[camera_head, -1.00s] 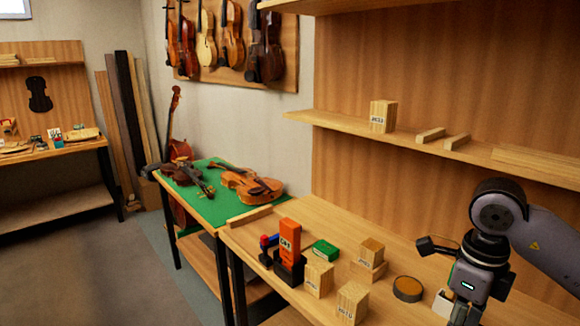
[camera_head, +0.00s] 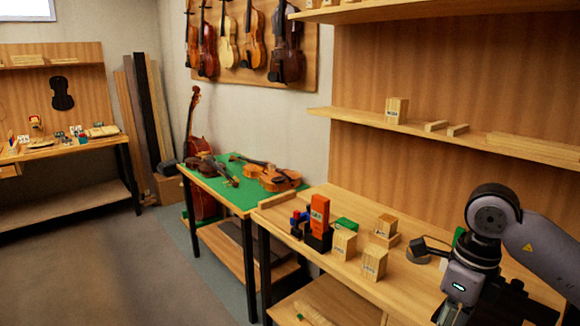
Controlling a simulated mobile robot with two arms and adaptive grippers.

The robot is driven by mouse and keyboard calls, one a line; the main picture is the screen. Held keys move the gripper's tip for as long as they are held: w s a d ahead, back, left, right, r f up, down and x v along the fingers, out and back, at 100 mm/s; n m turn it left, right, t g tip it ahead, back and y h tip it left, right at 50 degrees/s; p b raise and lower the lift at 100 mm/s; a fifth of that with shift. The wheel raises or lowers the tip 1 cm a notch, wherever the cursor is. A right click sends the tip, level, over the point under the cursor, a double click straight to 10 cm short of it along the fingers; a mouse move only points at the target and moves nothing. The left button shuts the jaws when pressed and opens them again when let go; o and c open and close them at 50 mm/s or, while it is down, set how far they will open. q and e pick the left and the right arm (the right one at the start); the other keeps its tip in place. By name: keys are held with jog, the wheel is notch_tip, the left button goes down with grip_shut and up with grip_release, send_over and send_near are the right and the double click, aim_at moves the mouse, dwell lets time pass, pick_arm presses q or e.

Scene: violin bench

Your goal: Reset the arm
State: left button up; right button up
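My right arm comes in from the right side. Its gripper (camera_head: 482,304) hangs in the lower right corner, in front of the wooden bench (camera_head: 340,277), and is partly cut off by the bottom edge. Its fingers are dark and unclear, so I cannot tell whether they are open or shut. No held object can be made out. My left arm and gripper are out of view.
A green-topped table (camera_head: 240,196) with violins (camera_head: 270,178) stands left. Floor at left is clear.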

jog(key=w+a+f+m+g+y, duration=0.1)
jog(key=w+a+f+m+y, duration=0.15)
jog(key=a+y, duration=0.4)
jog(key=w+a+f+m+g+y, duration=0.1)
jog(key=w+a+f+y, duration=0.2)
jog(key=a, duration=0.6)
jog(key=w+a+f+m+t+y, duration=0.2)
jog(key=w+f+m+t+y, duration=0.3)
jog(key=w+m+y, duration=0.15)
jog(key=w+d+f+m+t+h, duration=0.1)
jog(key=d+f+m+t+h, duration=0.35)
jog(key=f+m, duration=0.55)
jog(key=w+d+f+m+t+h, duration=0.1)
jog(key=d+f+m+t+h, duration=0.25)
jog(key=f+m+t, duration=0.6)
jog(key=s+d+f+m+g+h, duration=0.4)
jog(key=s+f, duration=0.5)
jog(key=f, duration=0.5)
jog(key=s+d+f+m+g+h, duration=0.3)
jog(key=s+d+f+g, duration=0.1)
jog(key=s+f, duration=0.75)
jog(key=s+f+m+g+h, duration=0.1)
jog(key=s+f+g, duration=0.3)
jog(key=s, duration=1.1)
jog(key=s+f+m+g+h, duration=0.1)
jog(key=s+f+m+g, duration=0.2)
jog(key=s+f, duration=0.6)
jog(key=s+a+m, duration=0.1)
jog(key=s, duration=0.5)
jog(key=shift+s+g, duration=0.4)
